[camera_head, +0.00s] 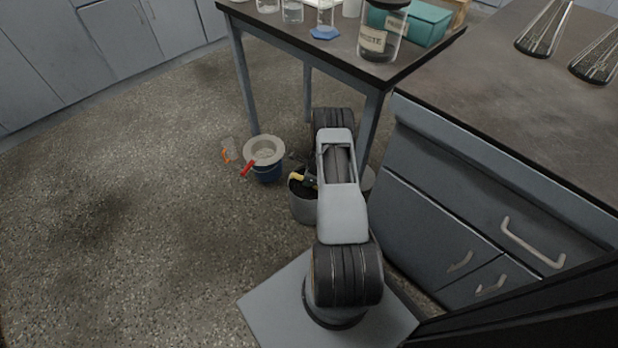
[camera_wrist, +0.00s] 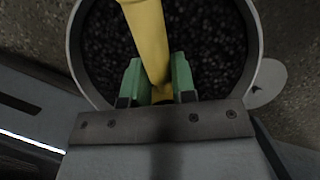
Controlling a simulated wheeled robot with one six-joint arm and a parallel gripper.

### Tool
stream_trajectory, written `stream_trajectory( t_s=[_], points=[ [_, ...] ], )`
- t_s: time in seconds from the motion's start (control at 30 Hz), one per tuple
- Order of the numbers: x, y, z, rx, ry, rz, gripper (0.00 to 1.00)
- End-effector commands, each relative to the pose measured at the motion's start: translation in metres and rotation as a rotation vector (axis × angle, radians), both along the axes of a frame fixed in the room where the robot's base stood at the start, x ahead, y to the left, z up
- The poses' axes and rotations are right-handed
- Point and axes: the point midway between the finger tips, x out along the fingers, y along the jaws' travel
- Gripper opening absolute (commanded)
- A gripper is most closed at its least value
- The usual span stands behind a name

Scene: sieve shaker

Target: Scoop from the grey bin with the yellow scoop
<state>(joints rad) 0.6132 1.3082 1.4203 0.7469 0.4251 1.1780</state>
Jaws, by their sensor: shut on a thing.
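The grey bin (camera_head: 304,209) stands on the floor beside the table, partly hidden by my arm. In the wrist view its pale rim (camera_wrist: 76,62) rings dark granular stuff (camera_wrist: 205,40). The yellow scoop (camera_head: 296,177) shows as a small yellow piece at the bin's mouth. In the wrist view its yellow handle (camera_wrist: 146,35) runs up out of the frame, and its far end is not seen. My gripper (camera_wrist: 157,85) has green fingers shut on the handle, above the dark stuff. I cannot tell whether the scoop touches it.
A clear container with orange (camera_head: 229,151) lies further left. Table legs (camera_head: 371,125) and drawers (camera_head: 440,215) are close on the right. Floor at left is free.

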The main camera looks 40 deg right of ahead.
Motion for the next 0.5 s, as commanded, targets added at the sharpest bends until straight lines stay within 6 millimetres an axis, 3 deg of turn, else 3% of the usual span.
stream_trajectory(
  t_s=[0.27,0.5],
  points=[
    [0.007,0.005,0.015,0.089,-0.114,-0.003,0.06],
    [0.009,0.008,0.026,0.047,-0.055,0.002,0.06]
  ],
)
